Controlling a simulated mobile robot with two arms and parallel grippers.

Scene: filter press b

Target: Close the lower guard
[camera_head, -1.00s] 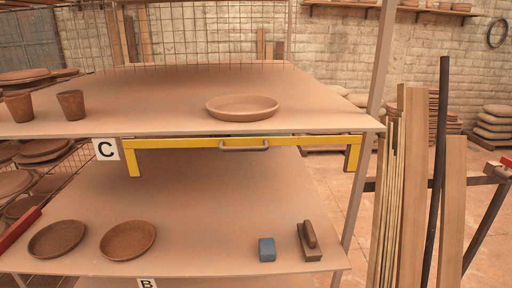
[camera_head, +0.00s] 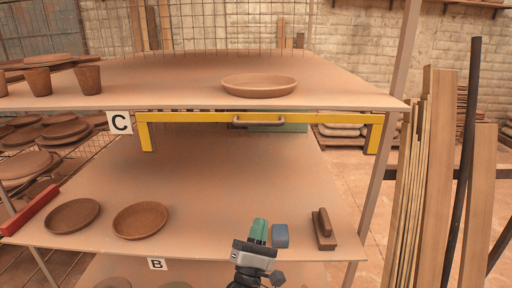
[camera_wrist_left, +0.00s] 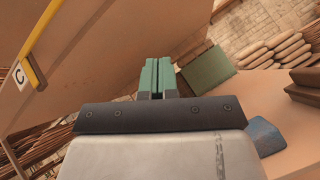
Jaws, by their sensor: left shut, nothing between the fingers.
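A yellow guard bar (camera_head: 330,118) with downturned ends and a grey handle (camera_head: 259,122) runs along the front under the upper shelf (camera_head: 180,88), beside the C label. Part of the yellow bar (camera_wrist_left: 42,45) also shows at the upper left of the left wrist view. My left gripper (camera_head: 258,231) has green fingertips and is over the front of the lower shelf, below the handle and apart from the guard. Its fingers (camera_wrist_left: 158,78) are together and empty. My right gripper is not in view.
A blue block (camera_head: 280,236) is just right of my left gripper, with a wooden float (camera_head: 323,229) further right. Two brown dishes (camera_head: 140,220) and a red bar (camera_head: 30,211) lie at the left. Upright boards (camera_head: 437,180) stand at the right.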

